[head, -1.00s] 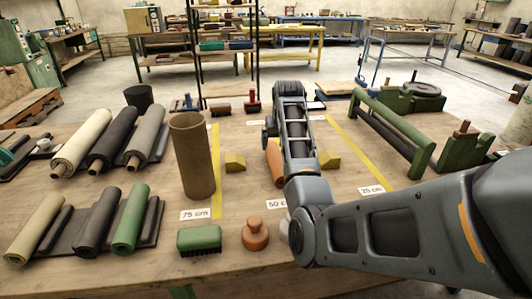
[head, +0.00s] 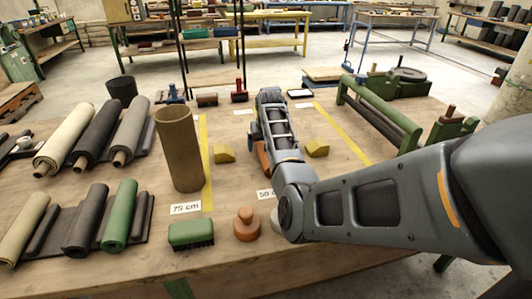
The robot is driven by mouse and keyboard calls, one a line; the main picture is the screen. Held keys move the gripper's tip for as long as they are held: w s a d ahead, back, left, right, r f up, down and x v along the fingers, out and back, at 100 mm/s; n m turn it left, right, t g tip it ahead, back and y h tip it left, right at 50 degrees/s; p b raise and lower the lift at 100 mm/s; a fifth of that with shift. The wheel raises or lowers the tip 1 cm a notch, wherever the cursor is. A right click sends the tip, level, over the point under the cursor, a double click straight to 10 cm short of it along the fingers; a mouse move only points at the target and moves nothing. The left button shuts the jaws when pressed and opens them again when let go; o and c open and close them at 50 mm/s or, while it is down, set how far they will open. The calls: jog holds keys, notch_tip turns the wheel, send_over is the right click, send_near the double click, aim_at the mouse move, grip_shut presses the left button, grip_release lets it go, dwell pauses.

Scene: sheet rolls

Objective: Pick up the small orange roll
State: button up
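A tall brown tube (head: 178,150) stands upright left of the roll. A green brush (head: 191,234) and an orange knobbed object (head: 247,225) sit near the front edge. A green roller frame (head: 378,112) stands at right. Several rolls lie at left.

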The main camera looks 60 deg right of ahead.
jog(key=shift+r, duration=0.1)
jog(key=c, duration=1.6)
